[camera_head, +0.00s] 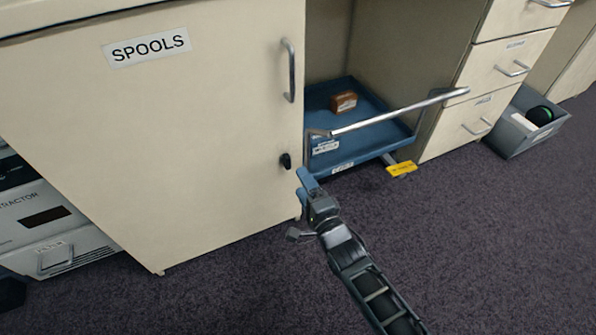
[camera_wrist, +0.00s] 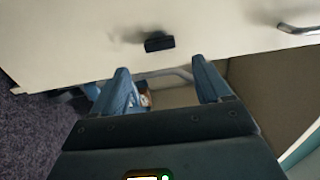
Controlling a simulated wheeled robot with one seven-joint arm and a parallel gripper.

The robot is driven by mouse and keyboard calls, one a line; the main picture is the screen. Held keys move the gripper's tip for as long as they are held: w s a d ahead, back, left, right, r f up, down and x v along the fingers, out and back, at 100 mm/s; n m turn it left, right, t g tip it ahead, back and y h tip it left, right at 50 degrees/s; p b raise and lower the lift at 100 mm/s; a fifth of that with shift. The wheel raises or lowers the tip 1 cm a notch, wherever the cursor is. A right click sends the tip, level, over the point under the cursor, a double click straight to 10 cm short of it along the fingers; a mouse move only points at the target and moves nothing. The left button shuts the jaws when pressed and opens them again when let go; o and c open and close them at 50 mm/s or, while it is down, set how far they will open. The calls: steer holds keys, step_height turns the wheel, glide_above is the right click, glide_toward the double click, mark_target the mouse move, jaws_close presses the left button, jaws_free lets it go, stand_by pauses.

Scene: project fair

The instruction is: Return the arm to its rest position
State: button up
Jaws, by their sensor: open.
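My gripper (camera_head: 303,185) is low over the carpet, close in front of the cabinet door labelled SPOOLS (camera_head: 200,130). Its two blue fingers stand apart with nothing between them, as the wrist view (camera_wrist: 165,88) also shows. A small black latch or knob (camera_head: 286,161) on the door is just beyond the fingertips; in the wrist view the black piece (camera_wrist: 159,42) lies ahead of the gap. I cannot tell whether a finger touches the door. My dark arm reaches in from the lower right of the head view.
A blue tray (camera_head: 390,137) holding a brown box (camera_head: 343,102) sits in the open bay, with a metal bar (camera_head: 400,112) across its front. A yellow tag (camera_head: 401,168) is beside it. A grey bin (camera_head: 525,135) stands right of the drawers (camera_head: 483,85). Carpet (camera_head: 480,230) at right is clear.

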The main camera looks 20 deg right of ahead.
steer(key=shift+s, duration=0.45)
steer(key=s+a+r+n+g, duration=0.1)
steer(key=s+a+n, duration=0.1)
steer(key=s, duration=0.7)
steer(key=s+a+n, duration=0.2)
steer(key=s+n, duration=0.1)
steer(key=s, duration=0.6)
steer(key=s+d+r+n+g, duration=0.1)
steer(key=s+r+n, duration=0.35)
steer(key=s, duration=0.45)
steer(key=s+d+r+n, duration=0.1)
steer(key=s+r+n, duration=0.2)
steer(key=s+r, duration=0.45)
steer(key=s+d+r+n+g+p, duration=0.1)
steer(key=s+d+r+n, duration=0.1)
steer(key=s+r+n, duration=0.65)
step_height(320, 180, up, 26)
steer(key=w+m+p, duration=0.1)
steer(key=m+p, duration=0.1)
steer(key=p, duration=2.3)
steer(key=shift+w+a+r+m, duration=0.15)
steer(key=shift+a+m, duration=0.05)
steer(key=shift+m, duration=0.2)
